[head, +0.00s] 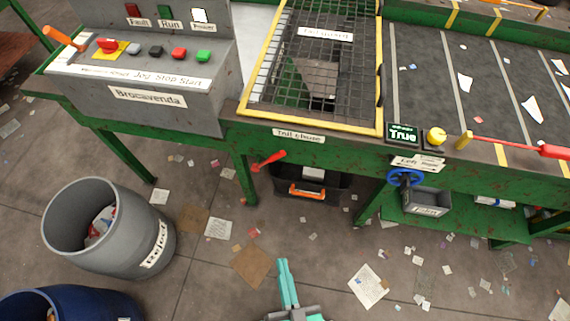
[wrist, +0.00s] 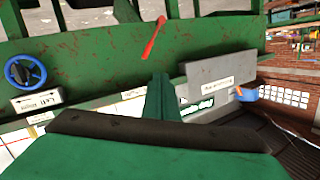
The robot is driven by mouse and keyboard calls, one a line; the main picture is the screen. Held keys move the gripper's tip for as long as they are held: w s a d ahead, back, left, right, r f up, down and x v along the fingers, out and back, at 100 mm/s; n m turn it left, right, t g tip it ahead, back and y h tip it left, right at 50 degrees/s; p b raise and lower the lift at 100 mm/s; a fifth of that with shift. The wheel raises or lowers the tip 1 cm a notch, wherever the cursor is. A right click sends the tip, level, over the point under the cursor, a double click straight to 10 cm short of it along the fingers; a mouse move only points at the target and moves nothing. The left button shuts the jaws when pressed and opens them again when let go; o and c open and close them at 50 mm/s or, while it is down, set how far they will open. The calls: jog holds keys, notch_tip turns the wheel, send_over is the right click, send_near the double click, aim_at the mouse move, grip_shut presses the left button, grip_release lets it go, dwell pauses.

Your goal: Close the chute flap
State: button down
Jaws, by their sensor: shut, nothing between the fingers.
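A label that seems to read "Tail chute" (head: 299,135) is on the green front rail, below the yellow-framed mesh guard (head: 318,125). A red lever (head: 268,160) sticks out under the rail, just left of and below that label. In the wrist view, which looks upside down, the red lever (wrist: 153,38) shows beyond my fingers. I cannot make out the flap panel itself. My gripper (head: 284,268) is shut and empty, low in the head view, in front of the lever and apart from it. Its closed fingers also show in the wrist view (wrist: 163,92).
A black bin with an orange handle (head: 307,192) stands under the rail. A grey reject barrel (head: 75,245) and a blue barrel (head: 70,305) stand at left. Litter covers the open floor.

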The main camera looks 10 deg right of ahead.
jog(key=w+d+f+m+t, duration=0.1)
jog(key=w+d+f+m, duration=0.2)
jog(key=w+m, duration=0.4)
jog(key=w+d+f+m+t, duration=0.2)
jog(key=w+d+f+m, duration=0.2)
jog(key=w+m, duration=0.3)
jog(key=w+d+f+m+t, duration=0.1)
jog(key=w+d+f+m, duration=0.2)
jog(key=w+m, duration=0.4)
jog(key=shift+w+d+f+m+t+h, duration=0.15)
jog(key=shift+w+f+m+t+h, duration=0.4)
jog(key=shift+w, duration=0.95)
jog(key=shift+f+y, duration=0.15)
jog(key=shift+y, duration=0.1)
jog(key=w+a+r, duration=0.3)
jog(key=w+r, duration=0.2)
jog(key=w, duration=0.5)
jog(key=shift+a, duration=0.1)
jog(key=shift+w+a+n, duration=0.1)
jog(key=shift+w+n, duration=0.05)
jog(key=shift+n, duration=0.1)
